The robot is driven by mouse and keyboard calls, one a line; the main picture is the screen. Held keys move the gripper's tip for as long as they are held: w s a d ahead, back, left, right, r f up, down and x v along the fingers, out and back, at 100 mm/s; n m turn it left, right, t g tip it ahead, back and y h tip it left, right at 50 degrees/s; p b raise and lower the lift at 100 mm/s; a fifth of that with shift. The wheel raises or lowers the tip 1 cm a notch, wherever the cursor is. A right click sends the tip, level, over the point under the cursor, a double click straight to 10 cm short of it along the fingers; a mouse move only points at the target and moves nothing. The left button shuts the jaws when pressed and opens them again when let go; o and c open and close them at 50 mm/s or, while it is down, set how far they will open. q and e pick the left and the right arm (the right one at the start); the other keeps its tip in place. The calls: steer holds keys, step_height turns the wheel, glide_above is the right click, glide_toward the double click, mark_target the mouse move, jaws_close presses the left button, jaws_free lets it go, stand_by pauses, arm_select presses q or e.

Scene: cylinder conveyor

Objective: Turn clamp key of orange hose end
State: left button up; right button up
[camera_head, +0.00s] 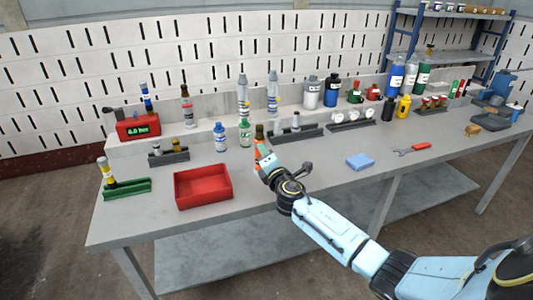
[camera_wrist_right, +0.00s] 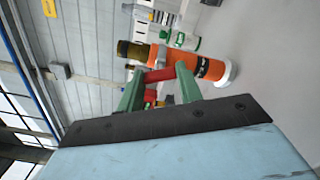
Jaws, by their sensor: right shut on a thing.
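The orange hose end (camera_head: 257,152) stands upright near the front middle of the bench, with a brownish top (camera_head: 259,130). In the right wrist view the orange hose end (camera_wrist_right: 204,66) appears sideways, with a grey clamp part on its side, a dark band and a white base ring. My right gripper (camera_head: 265,163) is at its side. In the wrist view the green fingers of my right gripper (camera_wrist_right: 160,78) are closed on the red clamp key (camera_wrist_right: 158,75) beside the orange body. My gripper hides part of the hose end in the head view. My left gripper is not in view.
A red tray (camera_head: 203,204) lies left of the hose end. A grey rack (camera_head: 297,134) and several bottles stand behind it. A blue block (camera_head: 360,165) and a red wrench (camera_head: 412,150) lie to the right. The bench front beside the tray is clear.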

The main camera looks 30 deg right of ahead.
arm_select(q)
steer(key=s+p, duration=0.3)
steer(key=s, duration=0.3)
arm_select(e)
steer(key=shift+n, duration=4.4)
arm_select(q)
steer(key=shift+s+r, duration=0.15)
arm_select(e)
steer(key=o, duration=1)
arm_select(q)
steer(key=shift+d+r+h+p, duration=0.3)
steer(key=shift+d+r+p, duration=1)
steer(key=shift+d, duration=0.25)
arm_select(e)
steer(key=v, duration=1.3)
steer(key=shift+s, duration=0.15)
